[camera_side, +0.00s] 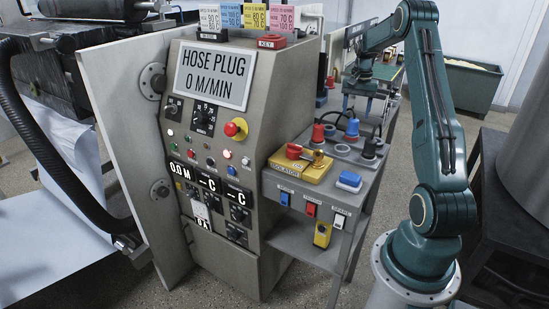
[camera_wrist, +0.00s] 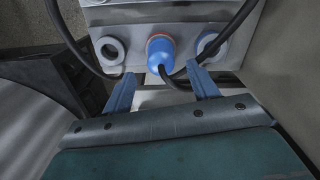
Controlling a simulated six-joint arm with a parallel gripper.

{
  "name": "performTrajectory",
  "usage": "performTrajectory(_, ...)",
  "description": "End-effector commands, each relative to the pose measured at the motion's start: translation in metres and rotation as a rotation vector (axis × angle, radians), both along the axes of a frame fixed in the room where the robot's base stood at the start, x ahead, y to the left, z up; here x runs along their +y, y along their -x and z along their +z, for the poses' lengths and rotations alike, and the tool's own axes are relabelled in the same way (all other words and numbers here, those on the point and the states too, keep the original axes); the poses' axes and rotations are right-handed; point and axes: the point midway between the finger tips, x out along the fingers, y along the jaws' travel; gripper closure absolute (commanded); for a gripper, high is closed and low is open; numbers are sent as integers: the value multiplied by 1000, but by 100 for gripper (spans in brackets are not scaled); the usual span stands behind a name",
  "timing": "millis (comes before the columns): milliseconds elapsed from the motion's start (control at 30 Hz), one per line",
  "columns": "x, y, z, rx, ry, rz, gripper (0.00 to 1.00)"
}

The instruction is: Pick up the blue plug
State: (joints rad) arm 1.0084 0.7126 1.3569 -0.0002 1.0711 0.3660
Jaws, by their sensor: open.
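The blue plug (camera_side: 352,128) stands upright on the grey socket panel of the side cart, at the back between a red plug and a black plug. In the wrist view a blue plug (camera_wrist: 160,56) with an orange ring and a black cable sits at the panel, ahead of the fingers. My gripper (camera_wrist: 161,70) has its two blue fingers apart, one to the left and one to the right of that plug, with nothing held.
A red plug (camera_side: 318,133) and a black plug (camera_side: 370,147) flank the blue one. Black cables (camera_wrist: 236,20) loop beside the plug. The control cabinet (camera_side: 222,150) stands left of the cart.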

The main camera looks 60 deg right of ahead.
Motion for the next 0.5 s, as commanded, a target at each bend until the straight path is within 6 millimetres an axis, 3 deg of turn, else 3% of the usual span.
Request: performTrajectory(500,1,-1,-48,1,-2,0,41)
